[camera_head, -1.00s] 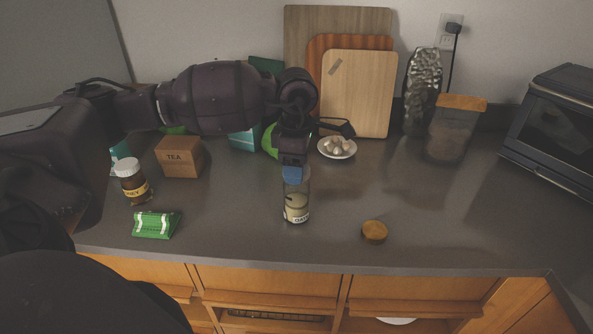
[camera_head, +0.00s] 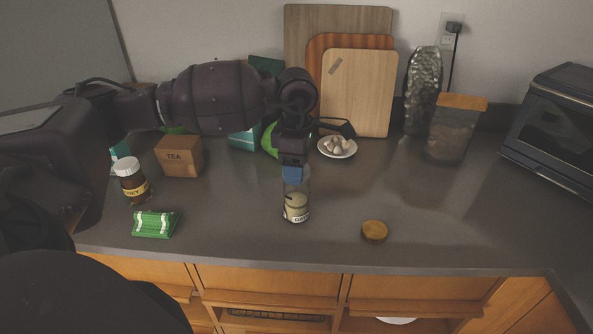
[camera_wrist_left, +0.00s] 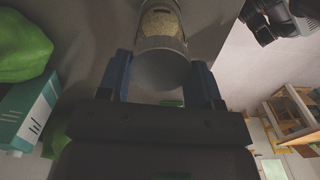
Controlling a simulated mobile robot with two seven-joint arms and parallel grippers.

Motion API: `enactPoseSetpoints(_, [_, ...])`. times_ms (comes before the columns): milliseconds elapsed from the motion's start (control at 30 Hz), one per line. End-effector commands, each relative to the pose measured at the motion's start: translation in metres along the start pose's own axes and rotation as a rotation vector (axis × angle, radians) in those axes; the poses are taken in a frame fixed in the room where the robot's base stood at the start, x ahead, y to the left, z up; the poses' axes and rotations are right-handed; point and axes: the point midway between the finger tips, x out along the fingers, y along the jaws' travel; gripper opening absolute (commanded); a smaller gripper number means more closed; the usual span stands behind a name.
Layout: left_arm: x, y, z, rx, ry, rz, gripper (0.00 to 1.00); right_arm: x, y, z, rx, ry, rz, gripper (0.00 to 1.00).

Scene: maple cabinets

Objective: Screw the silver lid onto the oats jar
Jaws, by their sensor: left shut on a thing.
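The oats jar (camera_head: 297,207) stands upright on the grey counter, a clear glass jar with pale contents and a white label low on its side. My left gripper (camera_head: 293,174) comes down over it from above, its blue fingers at the jar's top. In the left wrist view the two fingers are shut on the silver lid (camera_wrist_left: 162,68), one on each side of its rim. The jar (camera_wrist_left: 160,20) is directly beyond the lid, in line with it. The lid looks to be at the jar's mouth; whether the threads are engaged cannot be seen. My right gripper is not in view.
A round brown lid (camera_head: 374,231) lies right of the jar. A honey jar (camera_head: 132,181), green packet (camera_head: 155,223) and tea box (camera_head: 180,157) are at left. A garlic bowl (camera_head: 337,147) and cutting boards (camera_head: 357,95) are behind. The counter's right front is free.

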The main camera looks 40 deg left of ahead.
Motion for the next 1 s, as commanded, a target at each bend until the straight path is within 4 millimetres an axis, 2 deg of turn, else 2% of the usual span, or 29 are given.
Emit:
enactPoseSetpoints(167, [0.001,0.000,0.000,0.033,0.000,0.001,0.37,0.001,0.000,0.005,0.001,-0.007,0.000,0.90])
enactPoseSetpoints(600, [0.002,0.000,0.000,0.235,0.000,0.000,0.37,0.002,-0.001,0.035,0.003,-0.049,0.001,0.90])
enactPoseSetpoints(1000, [0.003,0.001,0.000,0.415,0.000,0.000,0.37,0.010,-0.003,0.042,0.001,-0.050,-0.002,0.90])
